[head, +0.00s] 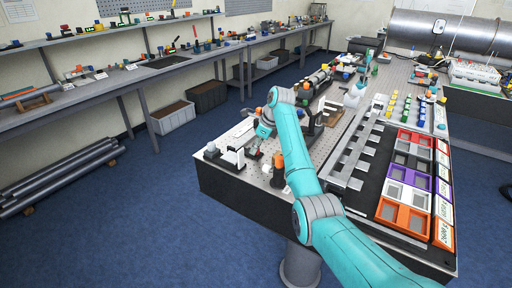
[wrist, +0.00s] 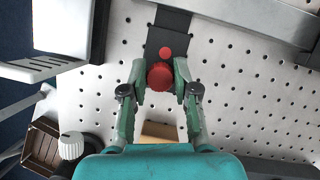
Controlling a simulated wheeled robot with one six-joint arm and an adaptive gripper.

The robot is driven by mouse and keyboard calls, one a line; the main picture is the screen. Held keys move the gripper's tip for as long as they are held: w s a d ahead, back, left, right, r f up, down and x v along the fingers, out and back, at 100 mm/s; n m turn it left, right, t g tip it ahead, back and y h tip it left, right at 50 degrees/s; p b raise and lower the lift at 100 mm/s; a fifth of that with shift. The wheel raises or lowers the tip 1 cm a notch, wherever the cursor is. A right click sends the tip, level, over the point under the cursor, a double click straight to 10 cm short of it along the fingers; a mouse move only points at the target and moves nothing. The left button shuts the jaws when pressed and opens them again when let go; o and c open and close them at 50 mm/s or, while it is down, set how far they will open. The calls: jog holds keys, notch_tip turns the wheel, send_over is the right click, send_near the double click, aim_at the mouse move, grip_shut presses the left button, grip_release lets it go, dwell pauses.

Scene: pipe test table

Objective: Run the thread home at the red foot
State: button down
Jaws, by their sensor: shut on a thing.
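In the wrist view a round red knob (wrist: 160,77) sits between the two green fingertips of my gripper (wrist: 160,82). The fingers are shut on it from both sides. A smaller red disc (wrist: 166,52) shows just beyond it on a dark strip (wrist: 167,36) lying over the perforated plate. I cannot tell which red part is the foot, and the thread itself is hidden. In the head view my gripper (head: 257,148) points down at the near left end of the test table, and its fingertips are too small to make out.
The perforated table top (head: 238,179) carries white brackets (head: 234,158) close to my gripper. An orange-topped part (head: 278,165) stands to its right. Coloured trays (head: 407,195) line the right side. In the wrist view a white knurled knob (wrist: 71,146) stands at lower left.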

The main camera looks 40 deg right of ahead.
dwell(0.3)
jog(key=m+h, duration=0.1)
jog(key=m, duration=0.2)
jog(key=shift+t, duration=0.4)
jog(key=shift+m+h, duration=0.5)
jog(key=shift+m, duration=0.6)
jog(key=shift+c, duration=2.4)
grip_release()
jog(key=n+y, duration=0.1)
jog(key=n, duration=0.2)
jog(key=n+g+y, duration=0.1)
jog(key=n, duration=0.2)
